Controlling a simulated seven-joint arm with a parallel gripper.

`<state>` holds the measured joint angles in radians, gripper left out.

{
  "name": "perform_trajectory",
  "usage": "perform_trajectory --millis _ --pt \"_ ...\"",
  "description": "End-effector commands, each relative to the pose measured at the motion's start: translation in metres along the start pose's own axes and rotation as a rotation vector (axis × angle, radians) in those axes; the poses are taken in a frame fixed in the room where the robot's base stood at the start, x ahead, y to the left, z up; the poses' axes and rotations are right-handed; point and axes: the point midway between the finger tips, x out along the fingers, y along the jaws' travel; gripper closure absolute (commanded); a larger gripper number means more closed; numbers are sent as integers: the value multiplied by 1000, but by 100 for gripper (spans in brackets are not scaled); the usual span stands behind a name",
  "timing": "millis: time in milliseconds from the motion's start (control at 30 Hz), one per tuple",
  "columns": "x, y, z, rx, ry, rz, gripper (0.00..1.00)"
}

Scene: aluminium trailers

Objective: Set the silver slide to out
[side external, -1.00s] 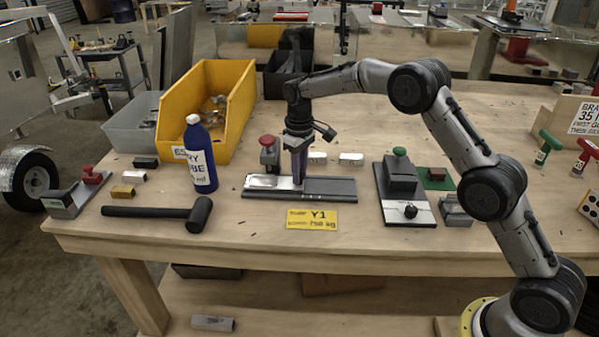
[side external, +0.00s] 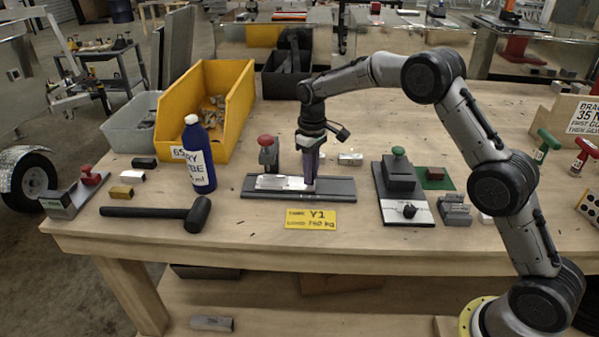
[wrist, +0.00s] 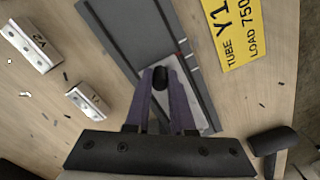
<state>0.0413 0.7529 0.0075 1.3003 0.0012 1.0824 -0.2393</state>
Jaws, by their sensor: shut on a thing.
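The silver slide (side external: 272,183) is a flat bright plate lying in a long dark grey rail (side external: 338,188) on the bench. It covers the left and middle part of the rail, and the right part is bare. In the wrist view the slide (wrist: 188,90) carries a small black knob (wrist: 158,78), with a red mark on the rail close to its end. My gripper (side external: 309,183) points down at the slide's right end. Its purple fingers (wrist: 159,80) are shut on the knob, one at each side, and hide part of the slide.
A yellow label (side external: 311,218) lies in front of the rail. A red-knobbed block (side external: 267,152) stands behind it. A blue bottle (side external: 197,160) and a hammer (side external: 160,213) are at left. A green-knobbed device (side external: 400,185) stands right of the rail.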

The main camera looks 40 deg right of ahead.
Motion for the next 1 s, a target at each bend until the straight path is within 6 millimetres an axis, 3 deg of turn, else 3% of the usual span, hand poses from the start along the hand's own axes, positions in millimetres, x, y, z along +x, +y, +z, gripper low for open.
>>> perform_trajectory --millis 200,400,800,833,1000 --pt "-2 34 48 7 2 2 100" --pt "-2 56 82 4 4 3 100" --pt "-2 62 91 2 -1 5 100" --pt "-2 62 92 2 -2 5 76" --pt "-1 62 91 2 -1 4 48"
